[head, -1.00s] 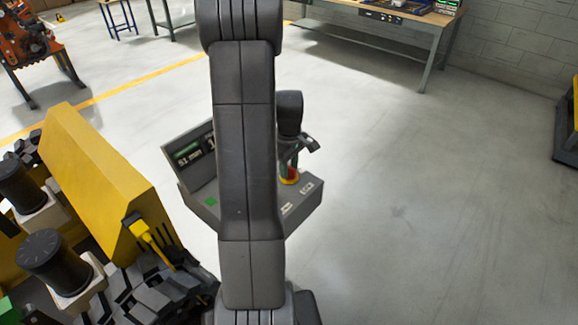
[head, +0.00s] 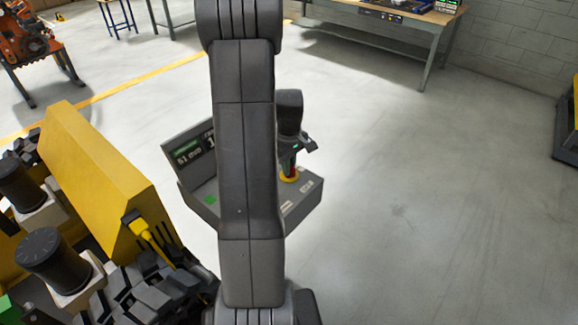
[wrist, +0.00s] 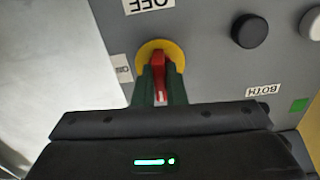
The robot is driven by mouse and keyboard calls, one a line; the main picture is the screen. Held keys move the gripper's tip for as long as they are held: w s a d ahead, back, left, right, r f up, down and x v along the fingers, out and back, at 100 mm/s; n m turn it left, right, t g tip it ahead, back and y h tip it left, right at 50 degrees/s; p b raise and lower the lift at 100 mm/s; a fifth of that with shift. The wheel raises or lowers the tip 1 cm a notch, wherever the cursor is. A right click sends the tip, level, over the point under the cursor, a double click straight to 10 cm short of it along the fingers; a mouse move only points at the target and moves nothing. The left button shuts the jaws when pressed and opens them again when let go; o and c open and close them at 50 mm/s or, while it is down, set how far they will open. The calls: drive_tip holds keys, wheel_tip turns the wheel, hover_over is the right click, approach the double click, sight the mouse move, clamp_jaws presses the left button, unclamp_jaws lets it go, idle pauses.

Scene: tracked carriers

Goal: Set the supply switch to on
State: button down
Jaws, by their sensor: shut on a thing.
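The supply switch is a red handle (wrist: 158,75) on a round yellow base (wrist: 153,47), set in a grey panel. In the head view the yellow base (head: 289,180) shows below my gripper (head: 288,165), at the right side of the grey console (head: 315,192). My gripper (wrist: 160,92) is shut on the red handle, with a dark green finger on each side. An upside-down OFF label (wrist: 149,5) lies beyond the base in the wrist view. A BOTH label (wrist: 263,90) is at the right.
A green square (wrist: 299,105) is near the BOTH label. The console's display (head: 187,153) is partly hidden by my arm. A yellow tracked carrier (head: 95,175) stands left; floor at right is clear.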

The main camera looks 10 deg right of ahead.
drive_tip(key=m+b, duration=0.1)
drive_tip(key=m, duration=0.3)
drive_tip(key=shift+f, duration=0.1)
drive_tip(key=m+b, duration=0.1)
drive_tip(key=m, duration=0.3)
drive_tip(key=shift+m+b, duration=0.3)
drive_tip(key=shift+b, duration=0.05)
drive_tip(key=m+b, duration=0.1)
drive_tip(key=m, duration=0.3)
drive_tip(key=shift+m, duration=2.1)
drive_tip(key=c, duration=1.5)
unclamp_jaws()
drive_tip(key=shift+r, duration=0.2)
